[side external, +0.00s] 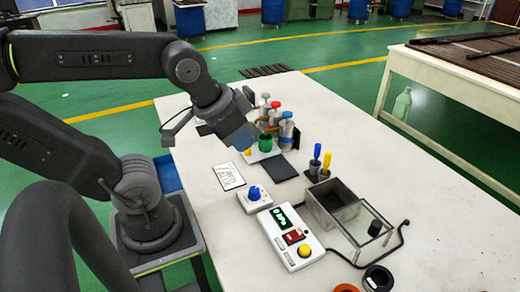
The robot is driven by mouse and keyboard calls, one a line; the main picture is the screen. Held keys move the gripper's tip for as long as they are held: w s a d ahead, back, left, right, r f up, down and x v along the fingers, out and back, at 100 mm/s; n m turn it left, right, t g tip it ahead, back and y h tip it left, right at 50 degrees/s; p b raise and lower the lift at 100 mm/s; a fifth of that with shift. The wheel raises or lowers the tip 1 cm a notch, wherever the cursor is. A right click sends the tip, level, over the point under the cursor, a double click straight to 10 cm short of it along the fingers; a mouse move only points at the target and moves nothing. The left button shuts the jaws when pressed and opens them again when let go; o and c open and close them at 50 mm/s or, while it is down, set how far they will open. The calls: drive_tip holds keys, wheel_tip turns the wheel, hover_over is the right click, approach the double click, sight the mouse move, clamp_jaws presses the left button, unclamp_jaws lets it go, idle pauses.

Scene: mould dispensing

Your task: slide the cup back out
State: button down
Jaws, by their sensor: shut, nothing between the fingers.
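A green cup (265,142) stands at the foot of the dispensing bottles (286,132), which have white, red and blue tops. The cup is close to the right of my gripper in the picture. My gripper (243,141) points down beside the cup, on its left, shut and holding nothing. Its fingertips are small and blurred, and I cannot tell whether they touch the cup. A pale base (258,156) shows below the cup, and a small yellow part (248,151) is by the fingertips.
A dark mat (281,166) and a written card (229,177) lie in front. Nearer are a blue-knob box (254,199), a control box (289,238) and an open grey box (325,205) with a clear lid. Tools with yellow and blue handles (316,160) stand behind.

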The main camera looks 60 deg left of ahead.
drive_tip(key=c, duration=1.8)
unclamp_jaws()
